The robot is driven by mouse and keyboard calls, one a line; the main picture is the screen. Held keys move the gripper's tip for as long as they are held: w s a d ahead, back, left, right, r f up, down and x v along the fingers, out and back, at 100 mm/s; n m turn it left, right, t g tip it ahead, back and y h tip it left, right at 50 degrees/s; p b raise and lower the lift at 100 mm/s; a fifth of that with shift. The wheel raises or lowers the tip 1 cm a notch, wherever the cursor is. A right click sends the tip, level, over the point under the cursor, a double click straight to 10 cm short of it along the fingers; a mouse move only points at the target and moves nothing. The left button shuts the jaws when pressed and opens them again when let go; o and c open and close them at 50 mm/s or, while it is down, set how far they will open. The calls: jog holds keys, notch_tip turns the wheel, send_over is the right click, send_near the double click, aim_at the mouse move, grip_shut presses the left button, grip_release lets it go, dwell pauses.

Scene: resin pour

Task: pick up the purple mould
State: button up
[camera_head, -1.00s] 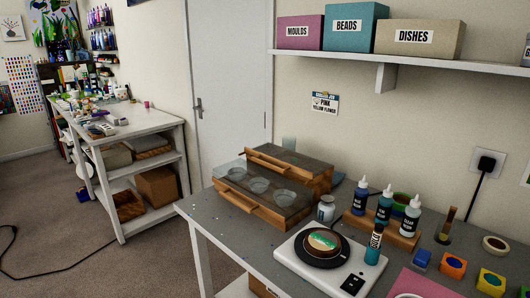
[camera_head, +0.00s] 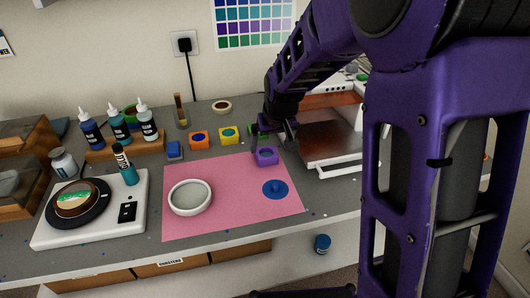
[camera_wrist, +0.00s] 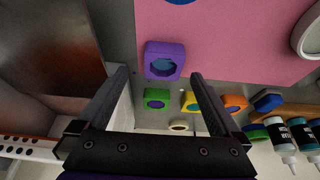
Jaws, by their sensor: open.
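The purple mould (camera_head: 266,157) sits at the back right edge of the pink mat (camera_head: 230,220), partly on it. It is a small block with a round hollow, and in the wrist view the mould (camera_wrist: 164,46) shows something blue inside. My gripper (camera_head: 273,137) is just behind and above the mould, with its fingers partly hidden. In the wrist view the two fingers (camera_wrist: 157,78) are spread apart, and the mould lies beyond the tips, between their lines. Nothing is between the fingers.
A green mould (camera_wrist: 145,97), a yellow mould (camera_head: 229,140) and an orange mould (camera_head: 199,146) stand close behind. A white bowl (camera_head: 190,209) and a blue disc (camera_head: 275,200) are on the mat. A white-framed machine (camera_head: 333,166) stands to the right.

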aim_at(267, 151)
jog(key=x, duration=0.5)
jog(key=shift+a, duration=0.25)
jog(key=shift+r, duration=0.1)
jog(key=c, duration=1.3)
